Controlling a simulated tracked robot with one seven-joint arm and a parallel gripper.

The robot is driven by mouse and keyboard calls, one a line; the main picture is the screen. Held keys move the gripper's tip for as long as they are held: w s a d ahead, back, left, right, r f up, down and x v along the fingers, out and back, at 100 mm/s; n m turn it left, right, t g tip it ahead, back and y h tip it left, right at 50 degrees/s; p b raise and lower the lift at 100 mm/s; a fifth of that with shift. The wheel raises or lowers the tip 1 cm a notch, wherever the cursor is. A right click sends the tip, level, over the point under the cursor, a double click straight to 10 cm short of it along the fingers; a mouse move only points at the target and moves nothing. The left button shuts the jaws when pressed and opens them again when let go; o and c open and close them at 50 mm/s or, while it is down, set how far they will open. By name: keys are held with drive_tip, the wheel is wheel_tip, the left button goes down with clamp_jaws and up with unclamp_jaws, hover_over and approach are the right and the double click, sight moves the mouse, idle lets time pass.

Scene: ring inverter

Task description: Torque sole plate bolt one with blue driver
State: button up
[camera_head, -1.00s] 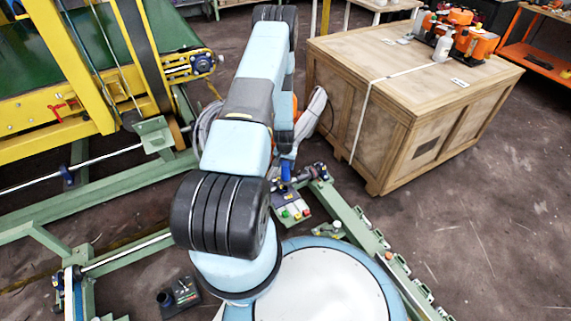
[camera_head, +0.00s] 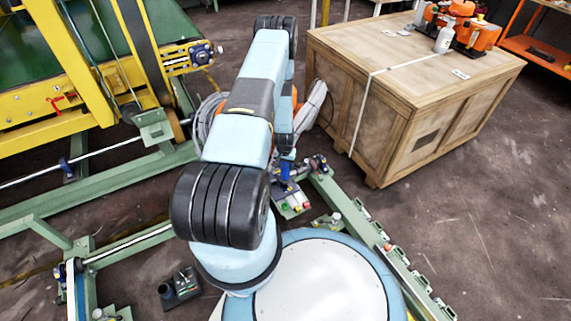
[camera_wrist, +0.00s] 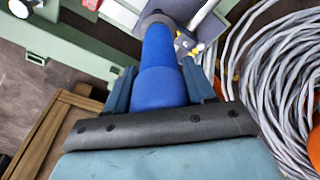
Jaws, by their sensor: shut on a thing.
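The blue driver (camera_wrist: 158,62) is a smooth blue cylinder with a wider collar. My gripper (camera_wrist: 160,88) is shut on it in the wrist view, with one finger on each side. The driver's far end points at a dark round part beside a grey plate (camera_wrist: 200,18). I cannot tell whether it touches. In the head view a bit of the blue driver (camera_head: 285,170) shows below my arm, by the green frame. Sole plate bolt one cannot be made out; the driver and arm cover that area.
A wooden crate (camera_head: 410,95) stands right of my arm. Grey coiled cable (camera_wrist: 270,65) lies close to the right of my gripper. A green beam (camera_head: 365,235) runs along the right of my base. A yellow and green machine (camera_head: 75,125) fills the left.

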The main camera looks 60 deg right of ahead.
drive_tip(key=shift+f, duration=1.2)
idle(2.5)
